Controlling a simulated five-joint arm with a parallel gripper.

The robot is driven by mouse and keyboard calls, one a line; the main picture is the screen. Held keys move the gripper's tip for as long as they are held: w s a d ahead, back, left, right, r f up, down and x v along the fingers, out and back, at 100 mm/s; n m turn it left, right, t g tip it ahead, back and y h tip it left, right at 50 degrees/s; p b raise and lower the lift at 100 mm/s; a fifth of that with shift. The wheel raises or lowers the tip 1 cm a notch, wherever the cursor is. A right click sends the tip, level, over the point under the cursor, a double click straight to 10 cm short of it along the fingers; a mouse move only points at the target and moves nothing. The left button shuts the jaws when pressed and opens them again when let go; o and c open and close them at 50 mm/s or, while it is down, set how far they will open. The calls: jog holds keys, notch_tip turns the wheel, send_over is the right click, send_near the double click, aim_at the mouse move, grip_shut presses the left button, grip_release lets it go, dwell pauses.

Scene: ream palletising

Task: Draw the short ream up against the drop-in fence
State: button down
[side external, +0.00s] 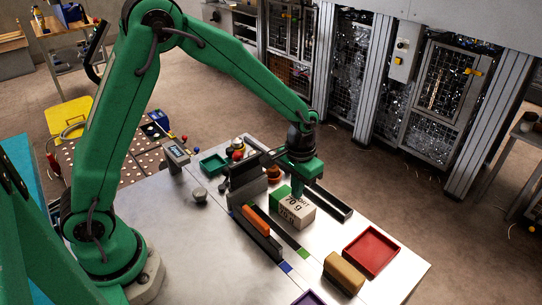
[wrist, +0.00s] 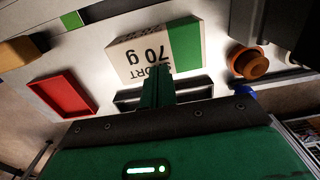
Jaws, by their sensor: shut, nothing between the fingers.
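The short ream (side external: 296,212) is a pale box with a green end, printed "SHORT 70 g", lying on the metal table. In the wrist view the ream (wrist: 158,50) is just beyond my fingertips, which cover part of its lettering. My gripper (side external: 296,192) is shut and empty, pointing down at the ream's rear edge. In the wrist view its closed green fingers (wrist: 155,72) overlap that edge; I cannot tell whether they touch it. A dark bar (side external: 262,243) stands left of the ream, apart from it, with an orange block beside it; I cannot tell whether it is the drop-in fence.
A dark slotted rail (side external: 330,203) lies behind the ream. A red tray (side external: 371,250) and a tan block (side external: 344,272) are to the right. A grey block (side external: 247,185) and an orange-brown round piece (wrist: 249,63) are near.

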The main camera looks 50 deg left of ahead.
jog(key=shift+s+f, duration=0.15)
jog(key=shift+f, duration=0.1)
dwell(0.3)
jog(key=shift+s, duration=0.1)
jog(key=shift+s+f, duration=0.15)
jog(key=shift+s, duration=3.25)
notch_tip(320, 180, up, 7)
jog(key=shift+w, duration=0.25)
